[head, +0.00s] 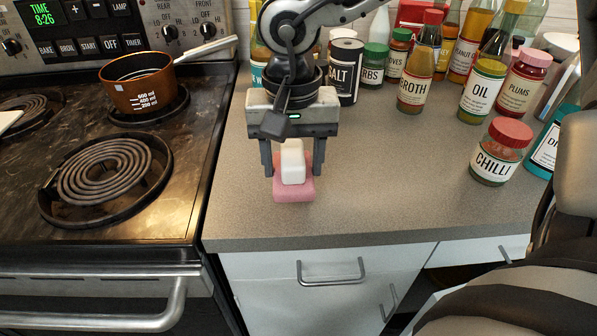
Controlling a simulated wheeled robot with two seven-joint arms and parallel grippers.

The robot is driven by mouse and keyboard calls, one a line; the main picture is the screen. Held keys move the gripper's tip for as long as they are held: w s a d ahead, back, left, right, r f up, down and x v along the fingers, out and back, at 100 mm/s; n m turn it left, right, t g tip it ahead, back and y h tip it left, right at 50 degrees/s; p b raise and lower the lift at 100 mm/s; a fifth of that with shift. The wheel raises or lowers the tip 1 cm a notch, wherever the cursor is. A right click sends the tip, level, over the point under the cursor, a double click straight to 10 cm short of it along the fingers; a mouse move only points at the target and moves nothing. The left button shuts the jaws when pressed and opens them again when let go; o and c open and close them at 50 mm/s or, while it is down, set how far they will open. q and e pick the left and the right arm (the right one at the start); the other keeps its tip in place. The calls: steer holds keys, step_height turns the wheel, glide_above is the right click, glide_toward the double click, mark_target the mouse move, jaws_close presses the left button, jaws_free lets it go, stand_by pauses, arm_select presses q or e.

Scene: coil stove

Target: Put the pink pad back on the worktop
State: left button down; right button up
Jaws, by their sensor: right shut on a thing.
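The pink pad (294,194) is at the front part of the grey worktop (400,200), right of the stove. A white block (292,158) with rounded edges shows above the pad, between the fingers; I cannot tell if it is joined to the pad. My right gripper (293,168) points down with one finger at each side of the pad and is shut on it. The pad is at or very close to the worktop surface; I cannot tell if it touches. My left gripper is not in view.
A stove with coil burners (105,172) and a copper pot (140,85) is at left. Several jars and bottles stand at the back and right, with the chilli jar (498,155) nearest. The worktop between pad and chilli jar is clear. Drawers (330,275) are below the front edge.

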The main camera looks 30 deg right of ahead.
mark_target(299, 150)
steer(key=shift+d+f, duration=0.25)
steer(key=f, duration=0.3)
steer(key=shift+d+f, duration=0.25)
steer(key=shift+f, duration=0.15)
steer(key=o, duration=0.9)
steer(key=shift+r, duration=0.15)
step_height(299, 150, up, 12)
steer(key=shift+f, duration=0.1)
